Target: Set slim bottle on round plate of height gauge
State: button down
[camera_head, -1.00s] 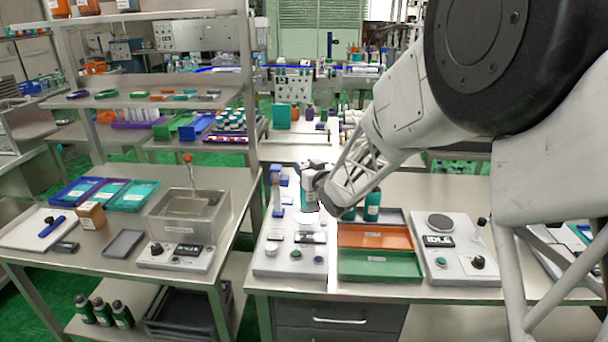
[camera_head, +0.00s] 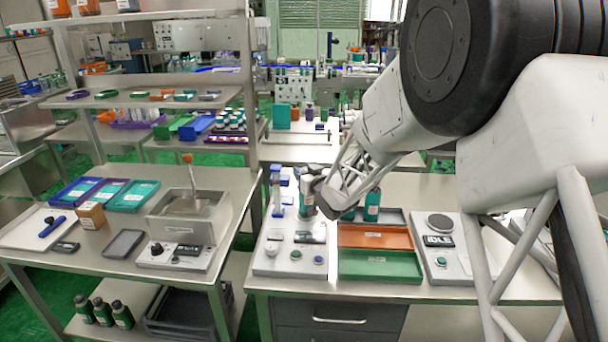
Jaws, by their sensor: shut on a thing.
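The height gauge (camera_head: 268,259) is a pale flat unit at the front left of the right bench. It has an upright post with blue parts (camera_head: 276,193), a small display and several knobs. My gripper (camera_head: 310,190) is over the back right of this unit, shut on a slim bottle (camera_head: 306,203) with a teal and pale body. The bottle looks upright, just right of the post. The gripper and arm cover part of it. The round plate is not clearly visible, and I cannot tell whether the bottle's base touches it.
A teal bottle (camera_head: 372,205) stands right of my gripper, behind an orange tray (camera_head: 374,237) and a green tray (camera_head: 380,265). A scale with a round dark pan (camera_head: 440,222) stands further right. The left bench holds a metal basin (camera_head: 184,227) and trays.

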jog(key=shift+f, duration=0.45)
jog(key=c, duration=1)
grip_release()
jog(key=shift+s+d, duration=0.25)
jog(key=shift+s, duration=0.05)
jog(key=v, duration=1.1)
jog(key=shift+s, duration=0.15)
jog(key=shift+d, duration=0.1)
jog(key=shift+r, duration=0.25)
